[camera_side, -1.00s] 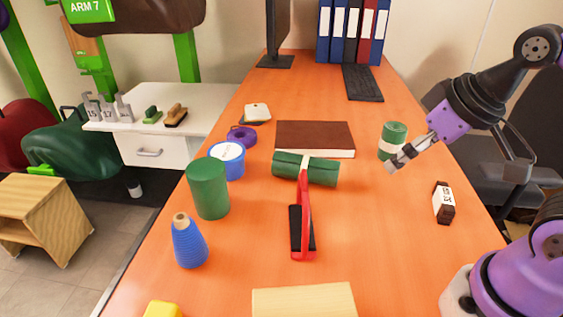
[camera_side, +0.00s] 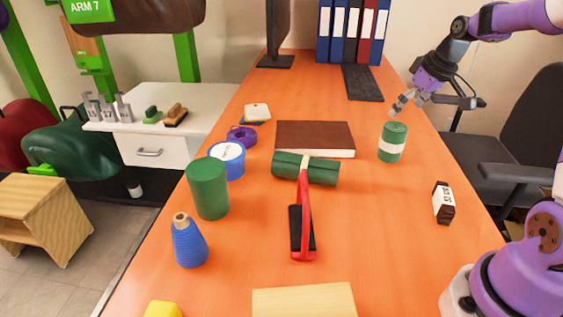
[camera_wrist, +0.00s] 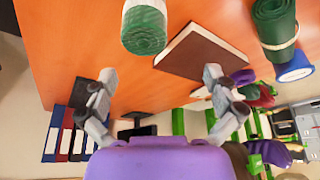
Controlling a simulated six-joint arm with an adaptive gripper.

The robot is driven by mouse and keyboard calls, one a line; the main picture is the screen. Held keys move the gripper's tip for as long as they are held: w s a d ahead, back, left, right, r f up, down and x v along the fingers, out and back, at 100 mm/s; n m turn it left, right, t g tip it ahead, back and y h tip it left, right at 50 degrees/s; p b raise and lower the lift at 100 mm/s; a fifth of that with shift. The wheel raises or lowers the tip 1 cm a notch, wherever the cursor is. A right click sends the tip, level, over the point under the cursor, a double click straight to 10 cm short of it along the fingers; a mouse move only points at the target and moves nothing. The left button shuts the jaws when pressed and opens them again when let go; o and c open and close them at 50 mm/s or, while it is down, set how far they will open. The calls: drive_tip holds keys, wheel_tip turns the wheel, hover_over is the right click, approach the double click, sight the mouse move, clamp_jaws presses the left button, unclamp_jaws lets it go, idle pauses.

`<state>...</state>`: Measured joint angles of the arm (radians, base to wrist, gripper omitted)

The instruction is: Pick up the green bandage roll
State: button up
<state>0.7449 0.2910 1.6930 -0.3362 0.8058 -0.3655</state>
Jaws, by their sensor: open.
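The green bandage roll (camera_side: 392,142), with a white band around its middle, stands upright on the orange table at the right in the side view. In the wrist view the bandage roll (camera_wrist: 144,28) is at the top, ahead of the fingers and between their lines. My gripper (camera_side: 399,104) is above the roll in the side view, apart from it and pointing down to the left. In the wrist view my gripper (camera_wrist: 152,82) has its two fingers wide apart with nothing between them.
A brown book (camera_side: 315,138) lies left of the bandage roll. A green rolled bundle (camera_side: 322,172) with a pale tie lies before it, near a red-handled tool (camera_side: 304,215). A small labelled box (camera_side: 443,203) stands at right. A keyboard (camera_side: 362,83) lies behind. Table around the roll is clear.

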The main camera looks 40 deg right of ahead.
sight(399, 127)
drive_tip(key=shift+d+f, duration=1)
drive_tip(key=shift+d, duration=0.25)
drive_tip(key=x, duration=0.3)
drive_tip(key=shift+w+f, duration=0.2)
drive_tip(key=shift+f, duration=0.15)
drive_tip(key=x, duration=0.6)
drive_tip(key=shift+s+a, duration=0.15)
drive_tip(key=shift+s, duration=0.05)
drive_tip(key=c, duration=1.1)
